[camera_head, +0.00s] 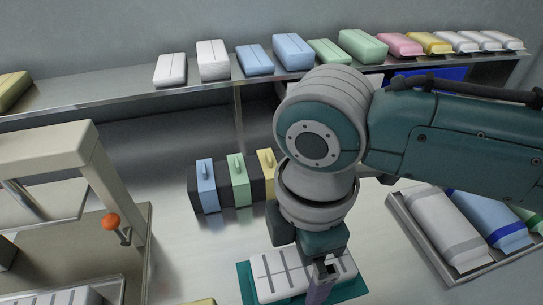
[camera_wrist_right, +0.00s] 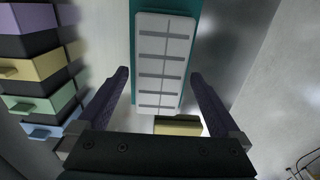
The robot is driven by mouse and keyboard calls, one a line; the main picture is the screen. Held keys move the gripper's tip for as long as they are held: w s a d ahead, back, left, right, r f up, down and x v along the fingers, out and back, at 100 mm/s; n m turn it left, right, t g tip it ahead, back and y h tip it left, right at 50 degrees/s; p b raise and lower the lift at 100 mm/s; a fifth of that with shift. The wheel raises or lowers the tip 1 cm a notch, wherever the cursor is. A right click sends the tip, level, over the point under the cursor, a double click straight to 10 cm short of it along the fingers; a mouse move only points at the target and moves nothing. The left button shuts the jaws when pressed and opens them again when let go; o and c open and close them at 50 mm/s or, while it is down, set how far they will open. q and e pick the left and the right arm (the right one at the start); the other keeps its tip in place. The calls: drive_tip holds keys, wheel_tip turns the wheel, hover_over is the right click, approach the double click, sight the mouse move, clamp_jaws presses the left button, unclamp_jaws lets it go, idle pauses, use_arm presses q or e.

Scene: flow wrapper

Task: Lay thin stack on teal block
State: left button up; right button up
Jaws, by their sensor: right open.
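A thin white stack with dark grey bars (camera_head: 275,275) lies over the teal block (camera_head: 352,290) at the bottom centre of the head view. In the right wrist view the white stack (camera_wrist_right: 162,50) runs lengthwise away from my right gripper, with teal block (camera_wrist_right: 190,88) showing along its right side and far end. My right gripper (camera_head: 322,270) is over the stack and hides part of it. In the wrist view its fingers (camera_wrist_right: 160,75) are open on either side of the stack's near end, with gaps. My left gripper is not in view.
Blue, green and yellow handled boxes (camera_head: 237,182) stand left of my right arm. A tray of wrapped packs (camera_head: 398,203) is at right. A shelf (camera_head: 120,94) with several packs runs along the back. A beige frame with an orange knob (camera_head: 111,222) stands left. A yellow block (camera_wrist_right: 178,126) lies near the gripper.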

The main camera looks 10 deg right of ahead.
wheel_tip(320, 180, up, 9)
drive_tip(key=shift+f+p, duration=0.15)
drive_tip(key=shift+p, duration=0.85)
drive_tip(key=shift+r, duration=0.6)
